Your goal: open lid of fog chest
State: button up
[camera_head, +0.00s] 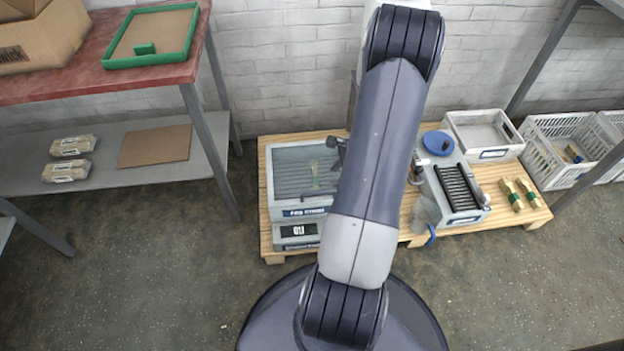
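The fog chest (283,213) is a grey box at the left end of a low wooden pallet, with lettering on its front. Its lid (300,165) is a clear, ribbed-looking panel that lies flat over the top and looks shut. Something small and yellow-green shows through the lid. My arm crosses the middle of the picture just right of the chest. A dark part (337,146) by the chest's back right corner looks like part of my gripper. The rest is hidden behind my arm, so its opening and any contact with the lid cannot be told.
Right on the pallet (265,240) stand a press-like device (462,187) with black slats, a blue disc (438,143), a grey tray (515,145) and green-banded wooden bundles (518,193). White crates (560,185) are far right. A red-topped table (95,75) is left. Open floor lies in front.

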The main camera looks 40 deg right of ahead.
aim_at(320, 191)
jog(key=b+x, duration=0.4)
jog(key=x, duration=0.7)
jog(key=shift+d, duration=0.2)
jog(key=shift+c, duration=0.5)
grip_shut()
